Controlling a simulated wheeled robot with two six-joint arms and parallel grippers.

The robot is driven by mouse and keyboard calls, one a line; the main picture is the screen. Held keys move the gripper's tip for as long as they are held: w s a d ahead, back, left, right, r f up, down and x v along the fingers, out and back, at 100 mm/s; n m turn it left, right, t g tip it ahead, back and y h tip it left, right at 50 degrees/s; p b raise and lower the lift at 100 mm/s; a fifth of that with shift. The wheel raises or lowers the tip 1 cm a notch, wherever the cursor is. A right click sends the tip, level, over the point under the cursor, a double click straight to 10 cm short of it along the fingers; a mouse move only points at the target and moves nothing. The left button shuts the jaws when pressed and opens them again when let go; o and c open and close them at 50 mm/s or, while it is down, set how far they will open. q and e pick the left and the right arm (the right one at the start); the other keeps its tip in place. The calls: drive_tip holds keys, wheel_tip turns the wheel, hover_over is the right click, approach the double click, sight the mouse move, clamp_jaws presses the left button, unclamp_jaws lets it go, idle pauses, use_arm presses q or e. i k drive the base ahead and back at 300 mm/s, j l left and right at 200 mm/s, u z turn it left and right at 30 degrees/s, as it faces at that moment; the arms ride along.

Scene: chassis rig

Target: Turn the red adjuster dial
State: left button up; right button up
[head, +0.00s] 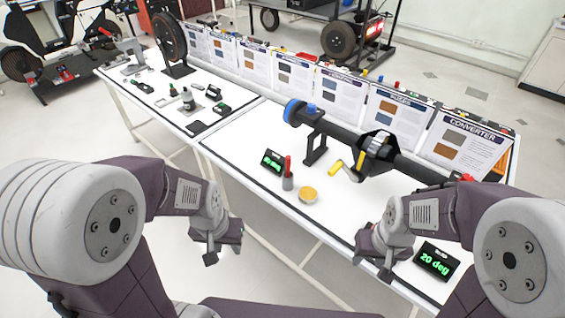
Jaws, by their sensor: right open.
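A small red part (462,177) shows at the right end of the dark shaft assembly, partly hidden behind my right arm; I cannot tell whether it is the red adjuster dial. A red-topped upright piece in a grey base (287,180) stands on the near table. A display reading "20 deg" (437,260) lies at the table's right front. My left gripper (222,247) looks open and empty, off the table's front edge. My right gripper (375,257) is open and empty near the front edge, left of that display. Neither touches a task object.
The shaft assembly (345,132) with a blue end and yellow handle stands across the white table (250,140). A second green display (273,161) and a round yellow-topped piece (308,195) sit near the front. Poster boards (340,92) line the back.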

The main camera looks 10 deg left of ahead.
sight(467, 178)
drive_tip(key=z, duration=1.45)
